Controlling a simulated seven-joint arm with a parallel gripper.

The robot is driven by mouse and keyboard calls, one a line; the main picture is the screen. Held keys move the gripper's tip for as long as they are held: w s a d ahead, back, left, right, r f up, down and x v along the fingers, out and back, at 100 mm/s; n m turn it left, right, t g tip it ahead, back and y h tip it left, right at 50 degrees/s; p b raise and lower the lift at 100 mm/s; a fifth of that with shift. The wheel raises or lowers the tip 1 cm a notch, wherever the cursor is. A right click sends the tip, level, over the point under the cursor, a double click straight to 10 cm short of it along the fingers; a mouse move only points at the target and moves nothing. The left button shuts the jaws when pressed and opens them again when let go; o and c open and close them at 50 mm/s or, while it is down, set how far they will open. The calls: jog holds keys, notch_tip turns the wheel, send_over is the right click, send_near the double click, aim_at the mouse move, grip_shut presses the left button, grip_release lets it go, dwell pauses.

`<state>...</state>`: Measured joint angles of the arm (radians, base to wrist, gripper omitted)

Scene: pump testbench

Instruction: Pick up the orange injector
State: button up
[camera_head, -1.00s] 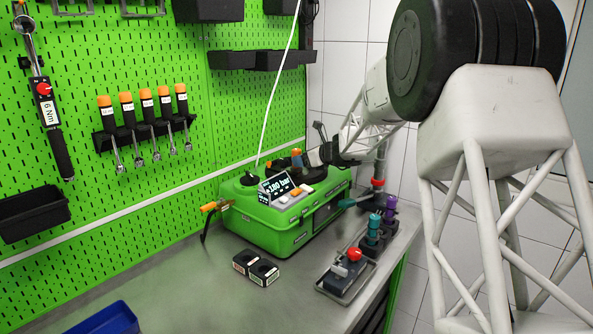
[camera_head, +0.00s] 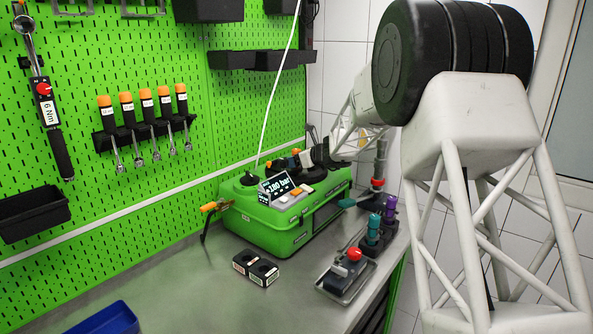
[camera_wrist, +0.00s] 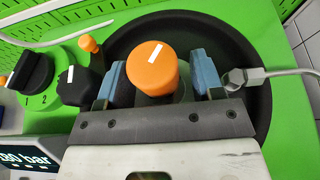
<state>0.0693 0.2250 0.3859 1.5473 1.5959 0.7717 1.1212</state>
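The orange injector (camera_wrist: 153,70) has a round orange cap with a white mark and stands over a round black recess in the green pump testbench (camera_head: 258,225). In the wrist view my gripper (camera_wrist: 162,78) has its two blue-grey fingers on either side of the injector. A gap shows between the cap and the right finger; the left finger is very close to the cap. The fingers look open around it. The injector's lower part is mostly hidden by the gripper. In the head view my gripper (camera_head: 318,156) is low over the testbench's far right part.
A black knob (camera_wrist: 75,85), a small orange-tipped lever (camera_wrist: 90,44) and a metal fitting with a hose (camera_wrist: 245,78) stand close to my gripper. A display (camera_head: 277,187) sits at the testbench's front. A black block (camera_head: 255,267) and a blue bin (camera_head: 107,320) are on the table.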

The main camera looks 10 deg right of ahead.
jog(key=c, duration=1)
jog(key=shift+c, duration=0.2)
jog(key=shift+r, duration=0.1)
jog(key=shift+r, duration=4.95)
